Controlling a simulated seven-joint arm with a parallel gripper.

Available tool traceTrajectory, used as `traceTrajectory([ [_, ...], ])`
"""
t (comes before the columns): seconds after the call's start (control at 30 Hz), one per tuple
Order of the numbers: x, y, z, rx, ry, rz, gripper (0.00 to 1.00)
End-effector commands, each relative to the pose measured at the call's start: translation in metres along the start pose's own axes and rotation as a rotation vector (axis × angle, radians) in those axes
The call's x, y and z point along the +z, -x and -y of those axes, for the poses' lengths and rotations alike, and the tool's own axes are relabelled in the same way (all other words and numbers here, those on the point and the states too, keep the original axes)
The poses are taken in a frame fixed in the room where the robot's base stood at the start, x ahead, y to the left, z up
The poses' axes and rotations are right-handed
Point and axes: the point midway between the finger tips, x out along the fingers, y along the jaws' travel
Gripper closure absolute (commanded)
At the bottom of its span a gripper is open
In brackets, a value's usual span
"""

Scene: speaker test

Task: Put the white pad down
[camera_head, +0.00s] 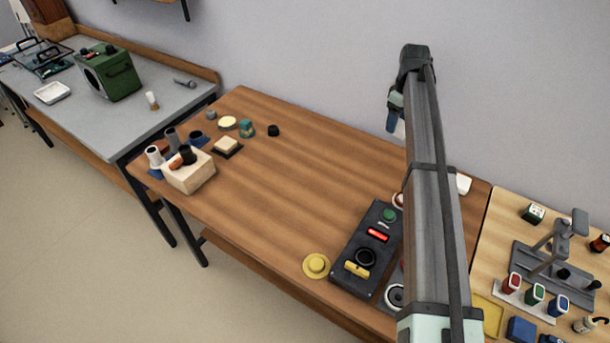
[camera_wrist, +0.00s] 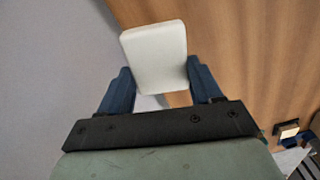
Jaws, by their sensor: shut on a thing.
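The white pad (camera_wrist: 156,55) is a pale block with rounded corners. In the wrist view it sits between the two blue fingers of my gripper (camera_wrist: 159,70), which is shut on it. In the head view my gripper (camera_head: 396,122) is up in the air above the far side of the brown wooden table (camera_head: 300,165), near the wall.
A black control box (camera_head: 367,250) and a yellow round piece (camera_head: 316,266) are at the table's front right. A wooden block (camera_head: 188,173) with cylinders stands left. A white object (camera_head: 463,184) shows beside my arm. The table's middle is clear.

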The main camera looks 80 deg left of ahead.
Motion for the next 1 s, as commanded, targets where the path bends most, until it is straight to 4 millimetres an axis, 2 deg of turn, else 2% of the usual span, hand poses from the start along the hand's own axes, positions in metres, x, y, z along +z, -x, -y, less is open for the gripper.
traceTrajectory([
  [0.03,-0.019,0.000,0.008,0.000,0.057,0.000,0.64],
  [0.1,-0.036,0.000,0.017,0.000,0.122,0.000,0.64],
  [0.3,-0.066,-0.001,0.034,0.000,0.237,0.000,0.64],
  [0.47,-0.071,-0.009,0.038,-0.001,0.263,0.000,0.64],
  [0.8,-0.071,-0.058,0.038,-0.002,0.262,0.001,0.64],
  [1.0,-0.071,-0.072,0.038,0.000,0.261,0.000,0.64],
])
